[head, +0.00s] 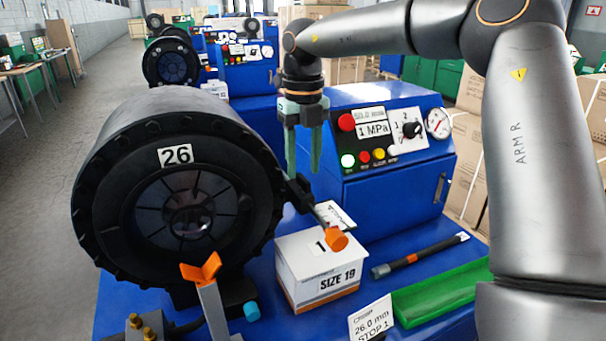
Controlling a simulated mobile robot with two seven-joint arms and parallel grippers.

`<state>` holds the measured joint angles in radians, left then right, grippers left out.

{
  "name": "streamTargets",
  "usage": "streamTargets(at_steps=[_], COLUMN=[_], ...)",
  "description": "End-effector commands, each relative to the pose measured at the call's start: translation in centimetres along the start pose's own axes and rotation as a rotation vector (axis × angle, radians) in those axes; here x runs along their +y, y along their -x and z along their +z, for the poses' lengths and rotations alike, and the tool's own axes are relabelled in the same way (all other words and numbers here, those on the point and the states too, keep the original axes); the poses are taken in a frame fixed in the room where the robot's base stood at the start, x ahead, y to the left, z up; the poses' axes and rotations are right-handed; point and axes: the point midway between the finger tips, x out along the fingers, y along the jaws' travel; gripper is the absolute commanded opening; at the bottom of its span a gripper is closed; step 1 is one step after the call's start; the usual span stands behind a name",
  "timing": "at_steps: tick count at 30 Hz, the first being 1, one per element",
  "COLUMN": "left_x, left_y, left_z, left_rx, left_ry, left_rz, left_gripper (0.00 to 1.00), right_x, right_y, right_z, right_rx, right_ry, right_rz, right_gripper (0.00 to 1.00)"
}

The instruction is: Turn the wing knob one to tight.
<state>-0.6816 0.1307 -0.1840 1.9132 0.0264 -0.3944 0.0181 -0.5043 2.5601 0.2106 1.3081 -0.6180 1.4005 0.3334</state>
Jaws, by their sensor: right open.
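An orange wing-shaped piece (201,268) sits on top of a light grey post in front of the black crimper head (105,200) marked 26. A second orange piece (336,239) is at the end of a dark rod on the crimper's right side. My left gripper is not in view.
The blue cabinet (395,195) has buttons, a black dial (411,130) and a gauge (438,123). A white SIZE 19 box (305,258), a dark tool (425,255), a green tray (440,292) and a 26.0 mm card (371,318) are on the blue bench.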

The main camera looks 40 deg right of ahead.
Motion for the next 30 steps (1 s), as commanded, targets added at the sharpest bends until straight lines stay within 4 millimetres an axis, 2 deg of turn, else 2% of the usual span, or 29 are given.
streamTargets(at_steps=[3,6,16,28,30], left_x=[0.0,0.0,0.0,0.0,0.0], left_y=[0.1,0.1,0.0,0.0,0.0], left_z=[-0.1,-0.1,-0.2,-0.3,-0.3], left_rx=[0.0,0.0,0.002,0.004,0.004], left_ry=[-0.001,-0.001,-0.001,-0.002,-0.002], left_rz=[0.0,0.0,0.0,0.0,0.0], left_gripper=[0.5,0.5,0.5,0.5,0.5], right_x=[0.0,0.0,0.0,0.0,0.0], right_y=[-1.5,-2.1,-2.5,-2.4,-2.4], right_z=[0.0,0.0,0.0,0.0,0.0], right_rx=[0.004,0.002,0.0,0.0,0.0], right_ry=[0.0,0.0,-0.001,0.0,0.0], right_rz=[-0.001,0.0,0.0,0.0,0.0], right_gripper=[0.45,0.45,0.45,0.0,0.0])
